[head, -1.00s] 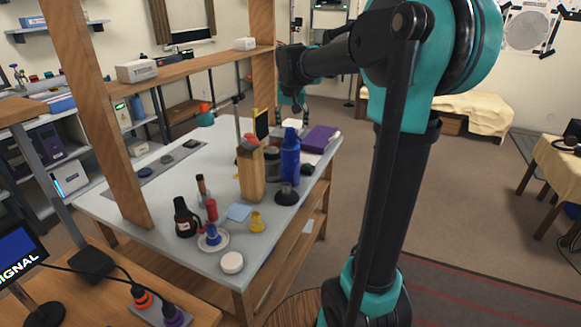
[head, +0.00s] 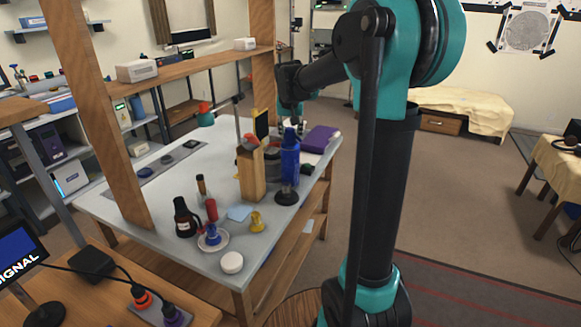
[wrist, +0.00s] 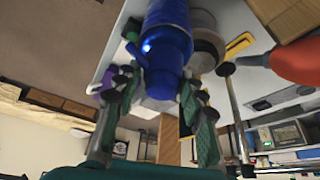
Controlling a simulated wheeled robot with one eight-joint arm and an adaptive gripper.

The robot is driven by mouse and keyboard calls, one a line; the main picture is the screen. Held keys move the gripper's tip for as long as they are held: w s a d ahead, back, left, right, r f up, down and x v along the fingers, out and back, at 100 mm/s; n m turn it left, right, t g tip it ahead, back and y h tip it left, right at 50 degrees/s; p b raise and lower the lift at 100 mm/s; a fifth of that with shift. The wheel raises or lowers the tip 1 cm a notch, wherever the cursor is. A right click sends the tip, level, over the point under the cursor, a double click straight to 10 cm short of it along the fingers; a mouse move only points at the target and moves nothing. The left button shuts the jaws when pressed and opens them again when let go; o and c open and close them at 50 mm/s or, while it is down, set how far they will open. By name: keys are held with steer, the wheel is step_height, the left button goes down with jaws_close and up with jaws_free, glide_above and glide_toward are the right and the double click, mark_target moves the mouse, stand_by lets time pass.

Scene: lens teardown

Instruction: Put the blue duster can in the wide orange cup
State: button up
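The blue duster can (head: 290,163) stands upright on the grey table, just right of a wooden holder. In the wrist view the blue can (wrist: 165,45) comes down from the top edge, its narrow end toward my gripper. My gripper (wrist: 158,108) is open, with one finger on each side of that end; I cannot tell whether they touch it. In the head view my gripper (head: 293,112) is just above the can's top, partly hidden. I cannot make out a wide orange cup for certain; a small teal thing with an orange top (head: 205,115) stands at the table's far left.
The wooden holder (head: 251,175) holds tools with a red-orange part, close to the can. A dark round-based thing (head: 286,196) stands in front of the can. A purple box (head: 321,139) lies behind it. A wooden post (head: 100,110) and shelf frame the table.

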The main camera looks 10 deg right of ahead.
jaws_close()
steer(key=shift+r, duration=0.1)
